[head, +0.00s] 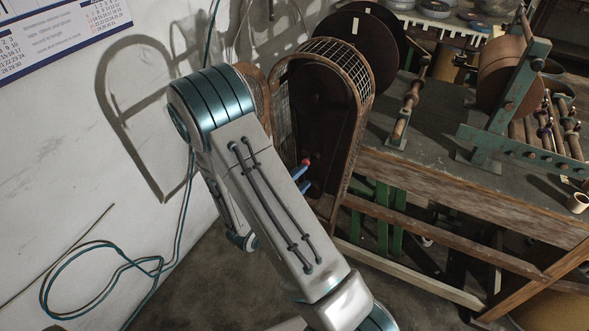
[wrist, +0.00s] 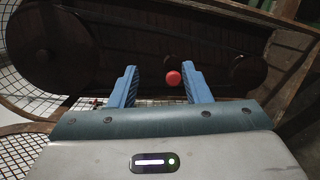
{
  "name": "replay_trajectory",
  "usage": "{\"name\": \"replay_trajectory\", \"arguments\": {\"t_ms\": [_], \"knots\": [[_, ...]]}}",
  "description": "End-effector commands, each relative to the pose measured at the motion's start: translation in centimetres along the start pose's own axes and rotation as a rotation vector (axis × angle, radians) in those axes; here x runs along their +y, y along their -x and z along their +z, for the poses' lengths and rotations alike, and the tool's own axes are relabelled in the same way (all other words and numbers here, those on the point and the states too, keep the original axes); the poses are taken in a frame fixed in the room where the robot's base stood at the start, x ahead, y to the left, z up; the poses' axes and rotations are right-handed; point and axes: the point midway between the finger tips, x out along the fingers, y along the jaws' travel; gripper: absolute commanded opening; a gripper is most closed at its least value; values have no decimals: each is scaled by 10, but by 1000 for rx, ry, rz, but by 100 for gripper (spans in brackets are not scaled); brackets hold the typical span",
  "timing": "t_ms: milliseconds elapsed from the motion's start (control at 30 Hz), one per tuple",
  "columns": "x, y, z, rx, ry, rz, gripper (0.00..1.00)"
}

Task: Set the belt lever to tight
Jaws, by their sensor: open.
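The belt lever shows as a round red knob (wrist: 174,78) in the wrist view, in front of the dark belt housing (wrist: 190,45). My gripper (wrist: 160,84) is open, with its two blue fingers apart. The knob appears between the fingertips, closer to the right finger; I cannot tell how deep it lies between them or whether it touches. In the head view a small red part, likely the knob (head: 306,162), shows beside my gripper (head: 302,180), at the housing (head: 345,130). The lever's shaft and its setting cannot be made out.
A wire-mesh guard (head: 336,52) curves around the housing. A workbench (head: 440,160) with winding rollers and a green frame (head: 510,150) stands to the right. A white wall with a calendar (head: 60,30) and a hanging cable (head: 110,262) is at the left.

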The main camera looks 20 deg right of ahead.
Motion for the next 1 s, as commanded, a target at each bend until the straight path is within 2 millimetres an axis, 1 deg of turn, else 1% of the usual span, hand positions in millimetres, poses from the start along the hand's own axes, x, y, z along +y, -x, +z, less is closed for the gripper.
{"name": "replay_trajectory", "arguments": {"t_ms": [33, 133, 267, 367, 467, 800, 900, 1000], "knots": [[-11, 4, -11, 45, 2, 16, 44], [-20, 10, -25, 111, -6, 37, 44], [-23, 13, -34, 148, -13, 46, 44], [-21, 5, -37, 152, -14, 47, 44], [-19, -10, -40, 154, -14, 48, 44], [-16, -81, -51, 153, -14, 48, 44], [-16, -97, -53, 153, -14, 47, 44], [-15, -108, -55, 153, -14, 48, 44]]}}
